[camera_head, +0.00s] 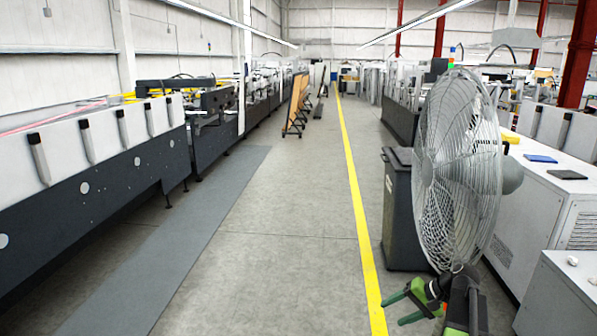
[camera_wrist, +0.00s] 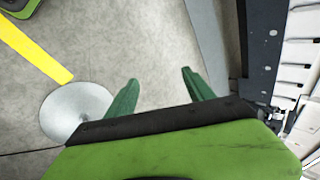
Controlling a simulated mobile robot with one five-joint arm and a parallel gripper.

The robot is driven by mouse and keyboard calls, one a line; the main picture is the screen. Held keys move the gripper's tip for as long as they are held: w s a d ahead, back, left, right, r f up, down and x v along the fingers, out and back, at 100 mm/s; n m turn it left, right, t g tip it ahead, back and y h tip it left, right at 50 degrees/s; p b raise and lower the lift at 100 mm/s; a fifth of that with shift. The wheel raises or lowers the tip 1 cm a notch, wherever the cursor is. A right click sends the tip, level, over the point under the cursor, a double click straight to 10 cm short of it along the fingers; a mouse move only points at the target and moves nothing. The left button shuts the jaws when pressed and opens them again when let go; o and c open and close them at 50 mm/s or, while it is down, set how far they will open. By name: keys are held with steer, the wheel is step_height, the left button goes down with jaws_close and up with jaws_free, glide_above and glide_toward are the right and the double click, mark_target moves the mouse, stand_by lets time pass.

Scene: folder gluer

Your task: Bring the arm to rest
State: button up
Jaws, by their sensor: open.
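My gripper (camera_head: 402,308) shows at the bottom right of the head view, in front of the base of a large fan. Its two green fingers are spread apart with nothing between them. In the wrist view my gripper (camera_wrist: 155,92) points over the bare concrete floor, its fingers open and empty. Part of my green and black arm shows beside it in the head view.
A large grey fan (camera_head: 455,165) stands right, close behind my gripper. A dark bin (camera_head: 404,215) and white cabinet (camera_head: 545,205) are beside it. A yellow floor line (camera_head: 357,190) runs down the clear aisle. A long machine (camera_head: 95,185) lines the left.

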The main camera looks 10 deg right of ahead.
steer(key=s+a+f+n+g+h, duration=0.1)
steer(key=a+f+n+h, duration=0.1)
steer(key=a, duration=0.7)
steer(key=s+a+f+n+g+h, duration=0.1)
steer(key=s+a+n+g+h, duration=0.1)
steer(key=a, duration=0.8)
steer(key=s+a+f+n+g+h, duration=0.1)
steer(key=a+f+n+g+h, duration=0.1)
steer(key=a, duration=0.7)
steer(key=shift+s+a+f+n, duration=0.3)
steer(key=shift+s+f+n, duration=0.05)
steer(key=shift+n, duration=0.45)
